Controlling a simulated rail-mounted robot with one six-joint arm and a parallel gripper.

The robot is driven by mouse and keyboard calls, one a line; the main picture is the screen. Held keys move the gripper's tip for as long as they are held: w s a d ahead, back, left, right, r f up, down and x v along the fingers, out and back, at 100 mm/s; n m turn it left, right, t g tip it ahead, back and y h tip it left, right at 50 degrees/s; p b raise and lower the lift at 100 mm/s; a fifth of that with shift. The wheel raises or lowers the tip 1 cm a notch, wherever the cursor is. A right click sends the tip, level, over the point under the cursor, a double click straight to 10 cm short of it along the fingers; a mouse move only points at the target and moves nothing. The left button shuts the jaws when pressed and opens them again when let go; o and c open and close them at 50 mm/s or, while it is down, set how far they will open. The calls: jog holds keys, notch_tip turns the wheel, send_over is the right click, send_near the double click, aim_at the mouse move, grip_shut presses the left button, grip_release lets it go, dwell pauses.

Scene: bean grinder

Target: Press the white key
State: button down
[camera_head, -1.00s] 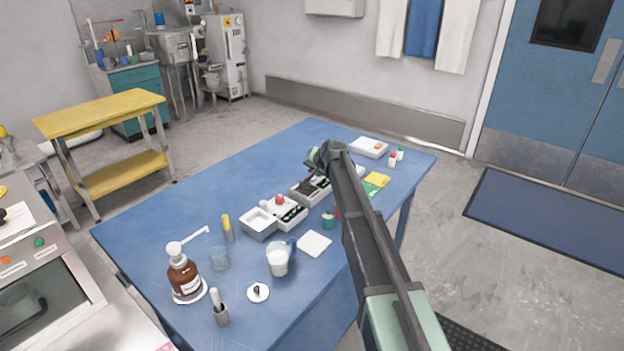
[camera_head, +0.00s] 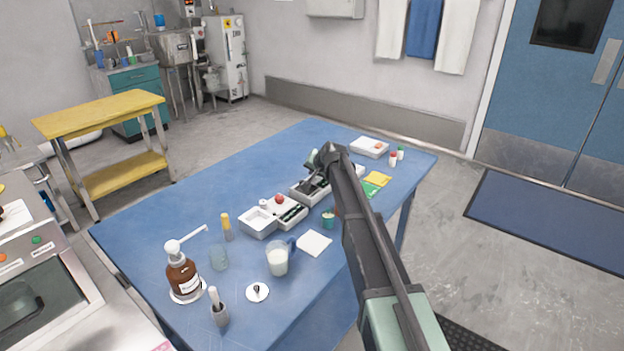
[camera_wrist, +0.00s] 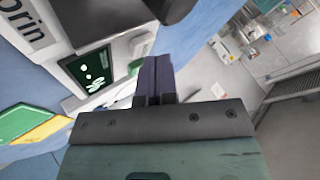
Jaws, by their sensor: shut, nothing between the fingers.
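A pale grinder device with a dark green display (camera_wrist: 92,70) fills the upper left of the wrist view. A small whitish block (camera_wrist: 141,45) sits beside the display; it may be the white key, but I cannot tell for sure. My gripper (camera_wrist: 154,66) is shut and empty, its dark fingers pointing at the device just right of this block. I cannot tell whether they touch it. In the head view, the device (camera_head: 300,196) is partly hidden under my arm and gripper.
Green and yellow cards (camera_head: 377,180) lie right of my arm. A white box (camera_head: 369,147) is at the far end.

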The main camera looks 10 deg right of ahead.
jog(key=shift+f+b, duration=0.3)
jog(key=shift+r, duration=0.15)
dwell(0.4)
jog(key=shift+r+p, duration=0.75)
jog(key=shift+p, duration=0.15)
notch_tip(320, 180, up, 5)
jog(key=p, duration=0.5)
jog(key=shift+r, duration=0.1)
